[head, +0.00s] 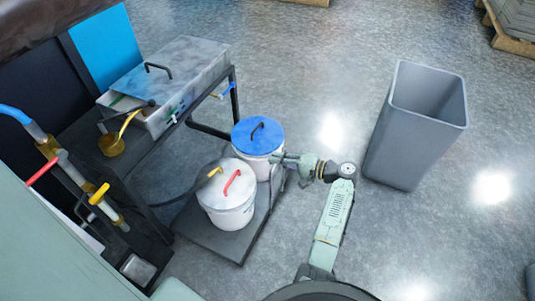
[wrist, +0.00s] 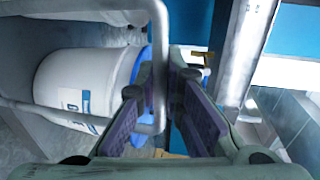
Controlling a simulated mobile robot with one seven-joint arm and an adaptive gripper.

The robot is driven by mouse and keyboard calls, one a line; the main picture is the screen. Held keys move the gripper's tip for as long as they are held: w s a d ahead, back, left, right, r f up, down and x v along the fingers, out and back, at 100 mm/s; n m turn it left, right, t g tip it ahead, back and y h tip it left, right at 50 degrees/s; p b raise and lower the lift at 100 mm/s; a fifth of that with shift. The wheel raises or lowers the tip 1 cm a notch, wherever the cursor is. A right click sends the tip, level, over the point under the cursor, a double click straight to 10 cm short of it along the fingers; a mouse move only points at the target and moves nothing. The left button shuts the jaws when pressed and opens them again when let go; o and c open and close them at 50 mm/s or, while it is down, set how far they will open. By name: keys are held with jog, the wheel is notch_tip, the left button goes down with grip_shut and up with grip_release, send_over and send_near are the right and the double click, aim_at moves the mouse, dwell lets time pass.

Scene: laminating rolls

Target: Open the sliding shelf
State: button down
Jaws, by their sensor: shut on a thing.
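The sliding shelf (head: 212,240) is a low dark grey platform beside the black table frame, extended over the floor. A blue-lidded white bucket (head: 258,140) and a white-lidded bucket with a red handle (head: 228,205) stand on it. My gripper (head: 285,159) is low at the shelf's right side, next to the blue-lidded bucket. In the wrist view, my gripper (wrist: 163,80) is shut on a bent grey metal bar (wrist: 158,40), which passes between the fingers. The blue-lidded bucket (wrist: 85,80) lies just left of it. Where the bar joins the shelf is hidden.
A tall grey bin (head: 405,135) stands on the floor to the right of my arm. A grey machine box (head: 185,70) sits on the table above the shelf. A dark hose (head: 175,200) runs to the white-lidded bucket.

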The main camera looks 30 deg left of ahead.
jog(key=shift+v, duration=0.85)
jog(key=shift+f, duration=0.2)
jog(key=c, duration=1.7)
grip_release()
jog(key=v, duration=1.2)
jog(key=shift+r, duration=0.1)
